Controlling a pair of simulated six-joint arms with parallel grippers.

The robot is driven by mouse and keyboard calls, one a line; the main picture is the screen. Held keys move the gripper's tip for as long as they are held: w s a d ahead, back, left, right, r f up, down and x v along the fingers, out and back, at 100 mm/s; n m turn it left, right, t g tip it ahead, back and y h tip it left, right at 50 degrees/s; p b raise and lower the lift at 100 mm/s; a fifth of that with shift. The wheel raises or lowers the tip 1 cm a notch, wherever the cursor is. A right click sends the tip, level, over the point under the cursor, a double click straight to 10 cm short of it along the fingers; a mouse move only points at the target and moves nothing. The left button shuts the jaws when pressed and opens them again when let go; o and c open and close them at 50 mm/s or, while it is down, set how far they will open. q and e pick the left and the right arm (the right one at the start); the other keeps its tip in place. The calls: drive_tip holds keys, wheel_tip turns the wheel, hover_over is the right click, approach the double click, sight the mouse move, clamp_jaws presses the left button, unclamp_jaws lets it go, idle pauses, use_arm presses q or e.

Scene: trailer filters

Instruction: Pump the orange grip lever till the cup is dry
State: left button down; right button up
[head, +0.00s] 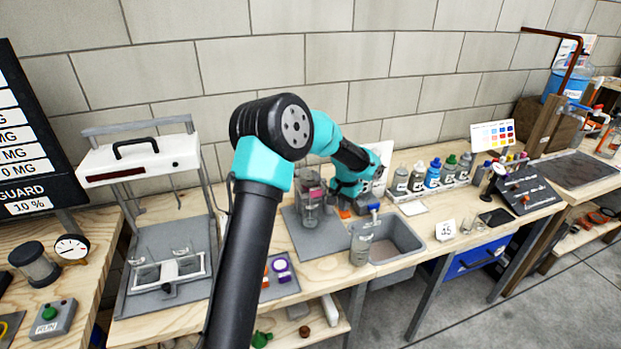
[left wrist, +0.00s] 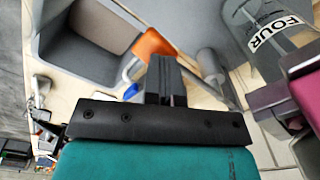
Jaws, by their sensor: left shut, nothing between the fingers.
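The orange grip lever (left wrist: 156,43) lies just beyond my left fingertips in the left wrist view; only a small orange part (head: 345,213) shows in the head view. My left gripper (left wrist: 164,62) is shut and empty, pointing at the lever; I cannot tell whether it touches it. In the head view the left gripper (head: 348,197) is low beside the pump stand. My right gripper is out of view.
A grey sink (head: 405,235) is right of the gripper, with a clear jar (head: 361,246) at its left edge. Several bottles (head: 432,176) stand in a row behind. A white framed press (head: 140,160) is on the left.

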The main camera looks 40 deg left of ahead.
use_arm(q)
drive_tip(key=shift+r, duration=3.55)
drive_tip(key=shift+f, duration=0.1)
idle(2.0)
idle(1.3)
